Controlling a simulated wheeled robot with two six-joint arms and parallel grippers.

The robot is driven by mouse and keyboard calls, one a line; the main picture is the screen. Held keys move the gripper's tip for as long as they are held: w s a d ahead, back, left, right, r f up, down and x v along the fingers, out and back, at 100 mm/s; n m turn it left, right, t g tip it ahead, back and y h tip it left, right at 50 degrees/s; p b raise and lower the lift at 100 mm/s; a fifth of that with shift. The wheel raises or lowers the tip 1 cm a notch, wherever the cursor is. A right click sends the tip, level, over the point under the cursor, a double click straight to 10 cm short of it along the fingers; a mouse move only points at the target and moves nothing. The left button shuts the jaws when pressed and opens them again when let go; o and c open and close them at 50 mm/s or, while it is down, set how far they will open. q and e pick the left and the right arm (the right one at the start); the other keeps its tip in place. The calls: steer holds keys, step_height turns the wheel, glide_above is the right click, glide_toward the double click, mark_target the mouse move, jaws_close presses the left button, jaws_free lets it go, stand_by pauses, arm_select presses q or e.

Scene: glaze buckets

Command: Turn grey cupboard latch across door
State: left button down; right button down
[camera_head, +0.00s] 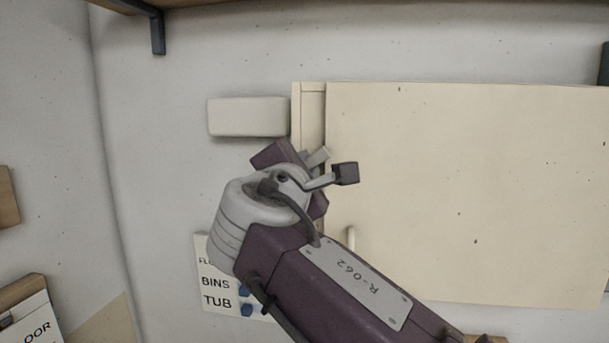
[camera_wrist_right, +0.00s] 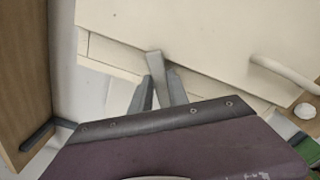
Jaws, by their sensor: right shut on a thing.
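The cream cupboard door (camera_head: 465,190) is closed against a narrow frame strip (camera_head: 311,105) on its left. The grey latch (camera_head: 319,156) is at the door's left edge, tilted, with its free end up and to the right. In the right wrist view the latch (camera_wrist_right: 154,62) stands between my fingers, its tip at the door's edge (camera_wrist_right: 115,42). My right gripper (camera_wrist_right: 158,84) is shut on the latch. In the head view my wrist hides the latch's base and most of my fingers. My left gripper is not in view.
A pale block (camera_head: 248,117) sits on the wall left of the cupboard. The door handle (camera_head: 351,238) is below the latch and also shows in the wrist view (camera_wrist_right: 284,73). A sign reading BINS and TUB (camera_head: 215,282) is partly behind my arm. A shelf bracket (camera_head: 157,30) hangs upper left.

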steer(key=shift+f+m+b, duration=0.2)
steer(key=shift+m+b, duration=0.45)
steer(key=shift+m, duration=1)
steer(key=shift+f+m+b, duration=0.15)
steer(key=shift+m+b, duration=0.45)
steer(key=shift+m, duration=1.05)
steer(key=c, duration=1.3)
jaws_free()
steer(key=shift+o, duration=0.2)
steer(key=shift+d, duration=0.1)
steer(key=s+a+b, duration=0.1)
steer(key=s+b, duration=0.1)
steer(key=s, duration=0.7)
steer(key=shift+a, duration=0.4)
